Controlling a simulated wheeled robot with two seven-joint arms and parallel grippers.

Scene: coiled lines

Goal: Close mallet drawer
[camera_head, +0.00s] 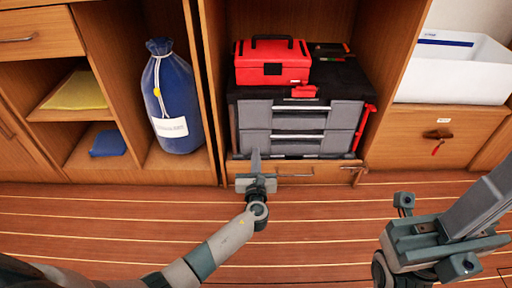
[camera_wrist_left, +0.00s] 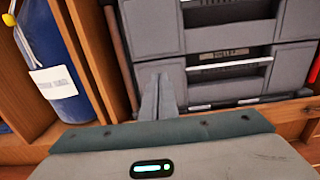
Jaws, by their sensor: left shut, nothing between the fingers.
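A black and grey tool chest (camera_head: 300,93) stands in the middle cabinet bay, with two grey drawers stacked in its front. The upper drawer (camera_head: 290,115) and lower drawer (camera_head: 283,142) each have a silver handle bar. A small label (camera_wrist_left: 224,54) sits between them in the left wrist view, too blurred to read. I cannot tell which is the mallet drawer or how far either stands out. My left gripper (camera_head: 255,158) is shut and empty, its fingertips before the chest's lower left front; contact is unclear. The fingers also show in the wrist view (camera_wrist_left: 158,92). My right gripper (camera_head: 478,208) is at lower right, away from the chest.
A red toolbox (camera_head: 272,64) sits on the chest. A blue bag (camera_head: 175,105) stands in the left bay. A white bin (camera_head: 452,70) is on the right. A wooden drawer front (camera_head: 295,171) lies below the chest. The plank floor (camera_head: 120,222) in front is clear.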

